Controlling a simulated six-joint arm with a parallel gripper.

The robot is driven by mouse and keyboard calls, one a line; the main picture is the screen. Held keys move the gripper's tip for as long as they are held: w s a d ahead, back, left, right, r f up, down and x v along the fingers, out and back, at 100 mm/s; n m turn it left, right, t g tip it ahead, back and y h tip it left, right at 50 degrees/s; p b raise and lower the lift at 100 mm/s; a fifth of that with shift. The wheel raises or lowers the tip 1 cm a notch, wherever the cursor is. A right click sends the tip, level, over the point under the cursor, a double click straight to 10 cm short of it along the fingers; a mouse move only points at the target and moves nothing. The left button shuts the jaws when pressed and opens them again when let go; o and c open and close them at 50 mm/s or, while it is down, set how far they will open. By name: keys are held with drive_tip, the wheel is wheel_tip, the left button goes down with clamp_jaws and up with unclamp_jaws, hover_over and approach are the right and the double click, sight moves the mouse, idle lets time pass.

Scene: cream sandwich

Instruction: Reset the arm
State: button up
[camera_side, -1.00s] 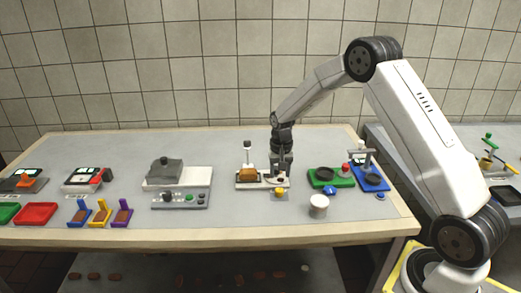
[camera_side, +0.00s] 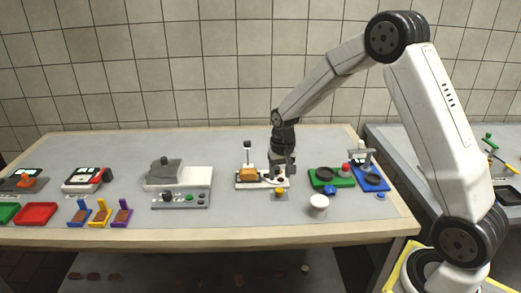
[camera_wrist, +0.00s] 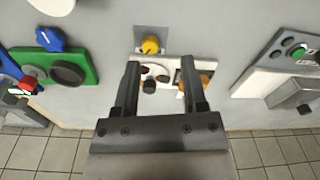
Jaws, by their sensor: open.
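My gripper (camera_side: 283,165) points down above the right end of a white station (camera_side: 243,185) on the table. In the wrist view my gripper (camera_wrist: 159,85) shows two dark fingers spread apart, with nothing between them but the station (camera_wrist: 172,63) below. An orange-brown block, bread-like (camera_side: 248,174), sits on the left part of the station.
A yellow knob (camera_side: 279,190) is in front of the station. A green board (camera_side: 331,182) and a blue stand (camera_side: 374,180) are to the right, a white cup (camera_side: 319,203) in front. A grey-white machine (camera_side: 182,178) is left. Trays and coloured holders (camera_side: 101,213) lie further left.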

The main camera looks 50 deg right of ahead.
drive_tip(key=s+a+r+n+t, duration=0.2)
drive_tip(key=s+a+n, duration=0.4)
drive_tip(key=s, duration=1.1)
drive_tip(key=a+r, duration=0.1)
drive_tip(key=a, duration=0.3)
drive_tip(key=shift+a+r, duration=0.15)
